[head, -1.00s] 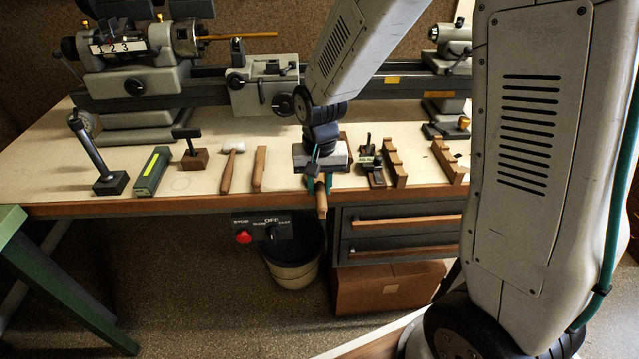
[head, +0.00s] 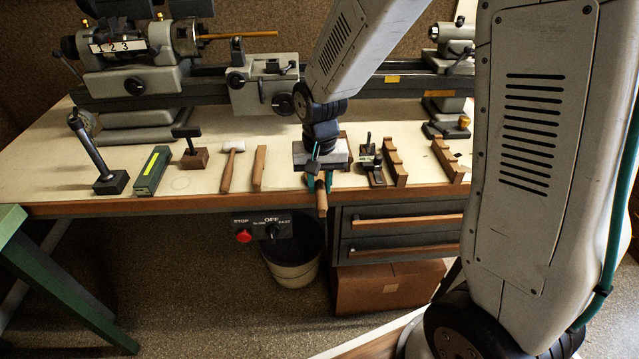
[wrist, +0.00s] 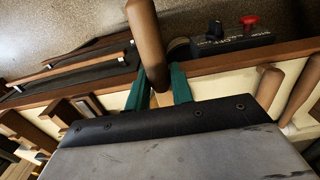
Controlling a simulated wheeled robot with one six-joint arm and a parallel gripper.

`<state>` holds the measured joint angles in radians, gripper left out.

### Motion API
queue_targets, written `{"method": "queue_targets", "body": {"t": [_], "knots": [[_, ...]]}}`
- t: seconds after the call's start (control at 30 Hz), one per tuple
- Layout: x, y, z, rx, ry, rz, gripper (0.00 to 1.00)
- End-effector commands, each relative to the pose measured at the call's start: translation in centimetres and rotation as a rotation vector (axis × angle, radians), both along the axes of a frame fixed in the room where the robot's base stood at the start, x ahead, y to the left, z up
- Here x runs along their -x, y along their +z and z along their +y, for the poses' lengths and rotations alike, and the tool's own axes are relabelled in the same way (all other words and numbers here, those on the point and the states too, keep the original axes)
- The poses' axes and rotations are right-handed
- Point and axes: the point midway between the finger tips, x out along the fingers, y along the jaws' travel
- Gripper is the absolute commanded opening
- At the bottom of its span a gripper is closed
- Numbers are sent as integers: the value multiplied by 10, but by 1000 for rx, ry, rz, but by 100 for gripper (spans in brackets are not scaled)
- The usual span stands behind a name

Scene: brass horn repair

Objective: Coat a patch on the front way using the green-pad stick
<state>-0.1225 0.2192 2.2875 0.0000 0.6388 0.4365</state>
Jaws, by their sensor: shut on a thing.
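My gripper (head: 319,184) is at the bench's front edge, its teal fingers shut on a wooden-handled stick (head: 321,203). The brown handle (wrist: 148,45) also shows in the wrist view, between the fingers, reaching out past the bench edge. The stick's other end is hidden by my gripper, so no green pad shows. The lathe bed (head: 335,91), which carries the ways, runs along the back of the bench, well beyond my gripper. The front way cannot be told apart clearly, and no coated patch can be made out.
Left of my gripper lie a mallet (head: 230,165), a wooden bar (head: 259,168) and a green box with a yellow stripe (head: 152,170). Notched wooden racks (head: 394,165) stand to the right. The lathe carriage (head: 262,88) sits on the bed. A switch box (head: 262,228) hangs below the bench edge.

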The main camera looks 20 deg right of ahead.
Motion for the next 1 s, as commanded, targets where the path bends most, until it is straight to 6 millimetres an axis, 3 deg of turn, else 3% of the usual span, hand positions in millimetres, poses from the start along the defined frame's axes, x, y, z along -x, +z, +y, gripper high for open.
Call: {"method": "queue_targets", "body": {"t": [0.7,1.0], "knots": [[-1,59,0,-1,0,-7,5],[-1,65,0,-1,0,-4,5]]}}
